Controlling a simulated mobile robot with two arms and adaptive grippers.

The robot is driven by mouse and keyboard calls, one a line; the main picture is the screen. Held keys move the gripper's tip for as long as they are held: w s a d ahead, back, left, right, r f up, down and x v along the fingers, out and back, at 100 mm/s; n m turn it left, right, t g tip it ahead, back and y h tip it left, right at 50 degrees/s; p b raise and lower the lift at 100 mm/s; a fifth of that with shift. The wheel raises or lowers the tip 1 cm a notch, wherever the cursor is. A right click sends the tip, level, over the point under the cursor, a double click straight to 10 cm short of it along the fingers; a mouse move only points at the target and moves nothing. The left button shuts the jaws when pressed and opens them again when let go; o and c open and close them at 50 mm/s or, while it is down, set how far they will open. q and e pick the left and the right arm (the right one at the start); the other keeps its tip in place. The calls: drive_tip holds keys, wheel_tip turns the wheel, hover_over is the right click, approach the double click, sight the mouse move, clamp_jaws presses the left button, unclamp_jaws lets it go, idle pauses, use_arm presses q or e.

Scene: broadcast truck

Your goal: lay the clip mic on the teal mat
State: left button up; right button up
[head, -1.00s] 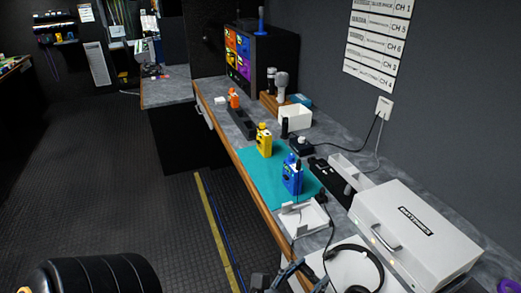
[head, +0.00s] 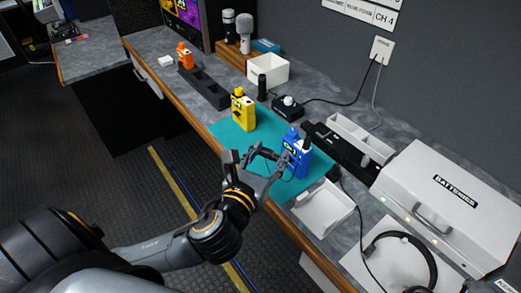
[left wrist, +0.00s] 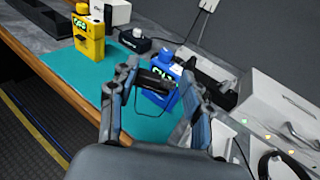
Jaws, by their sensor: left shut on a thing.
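The teal mat (head: 226,137) lies on the bench, with a yellow pack (head: 243,112) at its far side and a blue pack (head: 297,157) at its right side, both upright. My left gripper (head: 266,163) is over the near part of the mat, in front of the blue pack. In the left wrist view its fingers (left wrist: 155,82) are closed on a small black clip mic (left wrist: 154,78) with a thin cable loop hanging below. The mic is held above the mat (left wrist: 78,76) and partly covers the blue pack (left wrist: 162,95). My right gripper is out of view.
A white tray (head: 322,210) stands right of the mat, near headphones (head: 430,262) and a white battery case (head: 445,195). A black knob box (head: 287,108) and a white bin (head: 268,72) stand behind. The mat's front left area is clear.

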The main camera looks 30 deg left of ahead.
use_arm(q)
drive_tip(key=shift+w+a+f+b, duration=0.55)
drive_tip(key=shift+a+f, duration=0.1)
drive_tip(key=shift+a, duration=0.1)
drive_tip(key=w+a+f, duration=0.4)
drive_tip(key=a, duration=0.1)
drive_tip(key=w+a+f, duration=0.2)
drive_tip(key=a, duration=0.1)
drive_tip(key=shift+f, duration=0.35)
drive_tip(key=shift+w+a+f, duration=0.25)
drive_tip(key=shift+a+f, duration=0.1)
drive_tip(key=shift+f, duration=0.1)
drive_tip(key=f, duration=0.2)
drive_tip(key=f+b, duration=0.1)
drive_tip(key=shift+w+a+f, duration=0.15)
drive_tip(key=shift+a+f, duration=0.1)
drive_tip(key=shift+f, duration=0.15)
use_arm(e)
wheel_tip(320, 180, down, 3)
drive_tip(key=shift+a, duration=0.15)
use_arm(q)
drive_tip(key=shift+f, duration=0.15)
drive_tip(key=o, duration=0.8)
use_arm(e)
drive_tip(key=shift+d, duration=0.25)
